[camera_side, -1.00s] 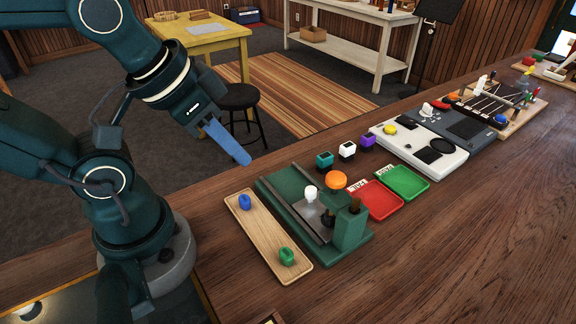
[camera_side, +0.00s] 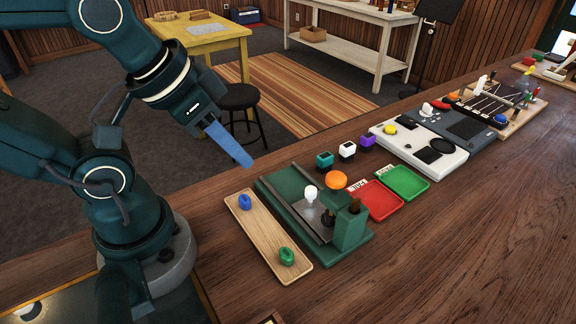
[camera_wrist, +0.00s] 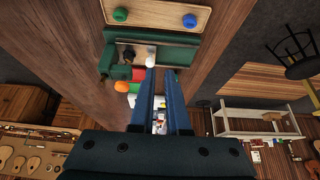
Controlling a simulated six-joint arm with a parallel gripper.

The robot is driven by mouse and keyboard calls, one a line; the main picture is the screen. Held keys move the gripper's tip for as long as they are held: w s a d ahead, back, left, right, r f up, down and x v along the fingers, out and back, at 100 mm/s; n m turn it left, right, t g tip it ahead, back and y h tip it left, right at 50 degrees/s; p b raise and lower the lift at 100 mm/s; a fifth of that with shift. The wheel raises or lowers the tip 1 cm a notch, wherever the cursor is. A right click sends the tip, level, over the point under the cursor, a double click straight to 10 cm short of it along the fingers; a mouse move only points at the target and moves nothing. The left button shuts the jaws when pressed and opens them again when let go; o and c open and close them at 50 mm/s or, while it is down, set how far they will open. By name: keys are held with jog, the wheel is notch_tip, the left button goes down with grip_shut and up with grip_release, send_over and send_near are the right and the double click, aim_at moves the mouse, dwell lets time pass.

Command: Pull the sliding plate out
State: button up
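The green fixture (camera_side: 284,185) stands on the wooden counter, with two long rails. A grey sliding plate (camera_side: 308,213) with a white knob (camera_side: 311,193) sits between the rails, toward the front end beside the green block. My gripper (camera_side: 246,161) hangs in the air above and behind the fixture's far left end, touching nothing. In the wrist view my gripper (camera_wrist: 159,72) shows two parallel blue fingers with an empty gap. The white knob (camera_wrist: 152,60) appears just beyond the fingertips there; the plate is hard to make out.
A wooden board (camera_side: 266,238) with a blue and a green knob lies left of the fixture. A red tray (camera_side: 382,209) and a green tray (camera_side: 407,182) lie right. Small teal, white and purple blocks stand behind. A white device (camera_side: 440,158) is farther right. The front right counter is clear.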

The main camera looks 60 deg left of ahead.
jog(key=shift+o, duration=0.9)
jog(key=shift+r, duration=0.2)
jog(key=n+g, duration=0.2)
jog(key=g, duration=0.3)
send_over(311, 189)
jog(key=f, duration=0.6)
jog(key=shift+w+f, duration=0.1)
jog(key=shift+w, duration=0.1)
jog(key=shift+s+f+g, duration=0.15)
jog(key=shift+f+g, duration=0.25)
jog(key=shift+f, duration=2.45)
